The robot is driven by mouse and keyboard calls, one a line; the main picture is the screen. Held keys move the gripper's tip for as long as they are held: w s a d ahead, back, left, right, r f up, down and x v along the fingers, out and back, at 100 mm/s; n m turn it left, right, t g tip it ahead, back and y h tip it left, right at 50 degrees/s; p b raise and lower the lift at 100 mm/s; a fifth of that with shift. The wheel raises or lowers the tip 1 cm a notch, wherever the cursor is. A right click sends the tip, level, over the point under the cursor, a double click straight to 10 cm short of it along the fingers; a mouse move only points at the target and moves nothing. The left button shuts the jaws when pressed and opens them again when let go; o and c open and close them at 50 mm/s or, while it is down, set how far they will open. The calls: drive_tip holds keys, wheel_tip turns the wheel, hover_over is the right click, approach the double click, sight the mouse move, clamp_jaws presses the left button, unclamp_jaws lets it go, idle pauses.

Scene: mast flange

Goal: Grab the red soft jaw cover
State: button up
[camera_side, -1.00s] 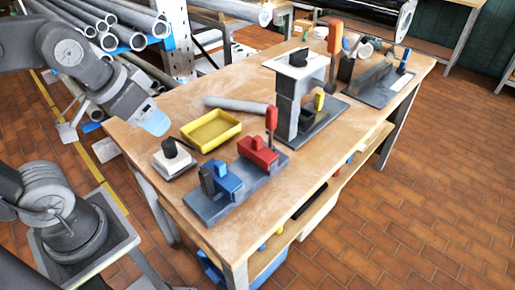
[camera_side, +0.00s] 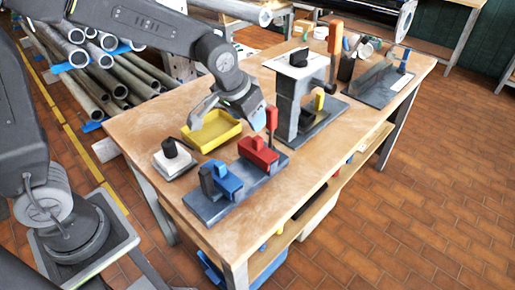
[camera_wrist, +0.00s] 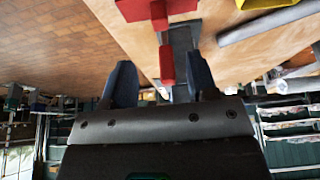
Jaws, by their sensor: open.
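The red soft jaw cover (camera_side: 258,155) appears as a red block on the right part of a dark grey base plate (camera_side: 208,209). A narrow upright red piece (camera_side: 271,119) stands at its back right. My gripper (camera_side: 225,127) is open and empty, above the table near the yellow tray, behind and left of the red block, apart from it. In the wrist view, the red block (camera_wrist: 157,10) is at the top edge, partly cut off. The narrow red piece (camera_wrist: 167,65) shows in line with the gap between my open fingers (camera_wrist: 161,68); its distance is hard to judge.
A blue block (camera_side: 224,180) sits on the same plate, left of the red one. The yellow tray (camera_side: 207,140) lies behind. A white block with a black knob (camera_side: 174,160) is at left. A tall grey press (camera_side: 289,105) stands close on the right. The table's front left is bare.

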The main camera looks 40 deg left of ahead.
sight(257, 138)
drive_tip(key=x, duration=0.9)
drive_tip(key=shift+f, duration=0.25)
drive_tip(key=shift+s, duration=0.1)
clamp_jaws()
